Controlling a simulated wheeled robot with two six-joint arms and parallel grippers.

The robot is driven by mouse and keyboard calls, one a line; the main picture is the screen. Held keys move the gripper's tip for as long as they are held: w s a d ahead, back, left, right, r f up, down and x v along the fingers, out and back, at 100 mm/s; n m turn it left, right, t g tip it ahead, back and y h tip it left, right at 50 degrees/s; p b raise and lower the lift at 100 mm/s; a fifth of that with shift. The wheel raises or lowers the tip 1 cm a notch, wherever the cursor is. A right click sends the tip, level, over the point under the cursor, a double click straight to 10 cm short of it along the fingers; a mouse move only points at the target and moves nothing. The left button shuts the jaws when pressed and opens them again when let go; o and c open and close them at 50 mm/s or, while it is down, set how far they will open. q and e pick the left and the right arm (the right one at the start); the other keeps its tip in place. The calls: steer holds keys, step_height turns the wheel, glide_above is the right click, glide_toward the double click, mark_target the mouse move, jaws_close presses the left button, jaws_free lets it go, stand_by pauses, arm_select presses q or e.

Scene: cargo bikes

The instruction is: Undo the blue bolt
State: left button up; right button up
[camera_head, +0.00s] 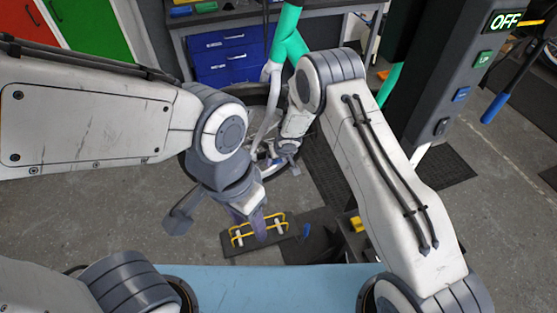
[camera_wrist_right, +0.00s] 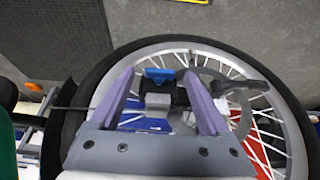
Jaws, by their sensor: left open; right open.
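The blue bolt (camera_wrist_right: 160,74) shows in the right wrist view, on a dark clamp (camera_wrist_right: 165,93) near the hub of a spoked wheel (camera_wrist_right: 262,75). My right gripper (camera_wrist_right: 158,80) is open, with one purple finger on each side of the bolt and visible gaps to both. In the head view my right gripper (camera_head: 284,158) is small and partly hidden at the wheel, and I cannot make out the bolt there. My left gripper (camera_head: 248,218) points down over a dark tray with yellow handles (camera_head: 228,246). It is open, and I see nothing held in it.
A teal bike frame (camera_head: 289,35) rises above the wheel. A dark post (camera_head: 435,75) with an OFF display and buttons stands at right. Blue drawers (camera_head: 222,58) sit under a bench behind. A light blue surface (camera_head: 270,290) is in front. Open floor lies at left.

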steer(key=shift+w+f, duration=0.1)
steer(key=shift+f, duration=0.05)
jaws_close()
steer(key=h+b, duration=0.1)
steer(key=b, duration=0.6)
steer(key=a+t+h+b, duration=0.1)
steer(key=h+b, duration=0.1)
steer(key=b, duration=0.4)
steer(key=f+n+t+h+b, duration=0.1)
steer(key=h+b, duration=0.1)
steer(key=b, duration=0.5)
steer(key=shift+s+a+b, duration=0.2)
steer(key=shift+s+b, duration=0.05)
steer(key=shift+b, duration=0.05)
steer(key=shift+r+h+b, duration=0.2)
steer(key=shift+h+b, duration=0.4)
steer(key=shift+b, duration=0.25)
jaws_free()
steer(key=shift+r, duration=0.1)
